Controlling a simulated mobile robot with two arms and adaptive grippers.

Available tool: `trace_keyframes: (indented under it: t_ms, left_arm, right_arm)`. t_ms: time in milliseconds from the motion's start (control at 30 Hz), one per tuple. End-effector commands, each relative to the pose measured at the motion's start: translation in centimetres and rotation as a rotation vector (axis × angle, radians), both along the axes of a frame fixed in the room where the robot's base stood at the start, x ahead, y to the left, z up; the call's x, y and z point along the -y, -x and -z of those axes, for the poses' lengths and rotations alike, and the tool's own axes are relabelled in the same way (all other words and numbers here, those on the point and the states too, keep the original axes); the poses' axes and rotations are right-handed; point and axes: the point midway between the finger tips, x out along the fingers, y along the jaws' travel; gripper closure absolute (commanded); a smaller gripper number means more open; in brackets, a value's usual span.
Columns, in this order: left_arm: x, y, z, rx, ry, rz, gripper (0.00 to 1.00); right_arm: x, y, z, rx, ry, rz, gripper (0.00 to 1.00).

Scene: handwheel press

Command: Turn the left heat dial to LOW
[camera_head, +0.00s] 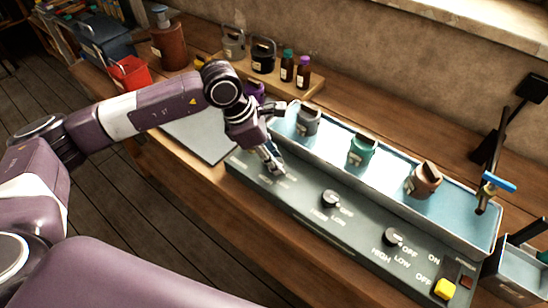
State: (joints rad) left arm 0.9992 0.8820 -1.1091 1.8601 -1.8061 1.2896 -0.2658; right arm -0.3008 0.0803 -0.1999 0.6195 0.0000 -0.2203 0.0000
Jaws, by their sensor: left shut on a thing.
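A dark control panel (290,201) runs along the front of a long water bath (391,191). My left gripper (274,164) is lowered onto the panel's left end, where the left heat dial sits. The gripper is shut on the left dial and hides it almost wholly, so its pointer setting cannot be read. Small faint lettering shows beside the fingertips. My right gripper is not in view.
Grey (308,121), green (362,150) and brown (424,180) vessels stand in the bath. A grey mat (201,136) lies left of the panel. A stand with a blue handle (498,183) rises at right.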

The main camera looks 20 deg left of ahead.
Motion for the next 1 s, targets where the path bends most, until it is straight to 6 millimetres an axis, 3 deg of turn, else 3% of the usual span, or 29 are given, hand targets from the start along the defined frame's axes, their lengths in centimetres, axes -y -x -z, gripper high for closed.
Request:
trace_keyframes:
  t_ms: [100,367,1000]
  left_arm:
    - [0.0,0.0,0.0,0.000,0.000,0.000,0.98]
    - [0.0,-0.1,0.2,0.002,0.000,0.037,0.98]
    - [0.0,-0.5,0.4,0.003,0.000,0.511,0.98]
  right_arm:
    - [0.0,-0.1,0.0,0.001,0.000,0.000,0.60]
    - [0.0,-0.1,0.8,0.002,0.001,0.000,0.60]
    - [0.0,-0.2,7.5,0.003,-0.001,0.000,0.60]
